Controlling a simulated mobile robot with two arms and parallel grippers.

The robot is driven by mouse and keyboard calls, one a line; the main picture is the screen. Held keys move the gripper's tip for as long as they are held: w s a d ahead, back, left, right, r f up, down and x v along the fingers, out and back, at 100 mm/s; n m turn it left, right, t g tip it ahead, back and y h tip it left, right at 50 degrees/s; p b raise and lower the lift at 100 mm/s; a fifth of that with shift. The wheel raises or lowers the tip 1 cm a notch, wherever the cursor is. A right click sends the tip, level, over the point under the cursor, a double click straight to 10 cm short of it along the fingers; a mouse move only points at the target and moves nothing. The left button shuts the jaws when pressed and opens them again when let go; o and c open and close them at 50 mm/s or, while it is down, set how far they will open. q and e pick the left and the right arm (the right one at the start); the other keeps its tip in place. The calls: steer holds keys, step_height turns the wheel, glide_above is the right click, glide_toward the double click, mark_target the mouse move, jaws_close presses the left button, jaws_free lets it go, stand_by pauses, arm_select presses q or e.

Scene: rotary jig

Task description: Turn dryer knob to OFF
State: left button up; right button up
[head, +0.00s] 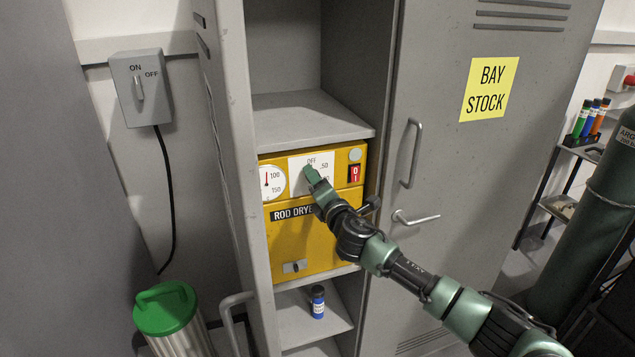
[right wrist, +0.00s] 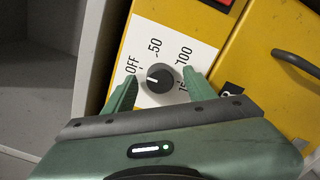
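The yellow rod dryer (head: 284,238) sits on a shelf in the open locker. Its white dial plate (head: 297,164) has OFF at the top in the head view. The black round dryer knob (right wrist: 160,77) shows in the right wrist view, with a small white mark on its left side, facing roughly toward the OFF label (right wrist: 131,66). My right gripper (head: 313,176) is at the plate and hides the knob in the head view. In the right wrist view its fingers (right wrist: 160,92) are open, one on each side of the knob, with visible gaps. My left gripper is out of view.
A red power switch (head: 354,174) and black side handle (head: 370,204) are right of the dial. A blue-labelled bottle (head: 318,302) stands on the shelf below. An ON/OFF wall switch (head: 141,88) is at left.

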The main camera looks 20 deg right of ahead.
steer(key=s+b, duration=0.2)
steer(key=s, duration=0.5)
steer(key=shift+s, duration=0.4)
steer(key=shift+d, duration=0.1)
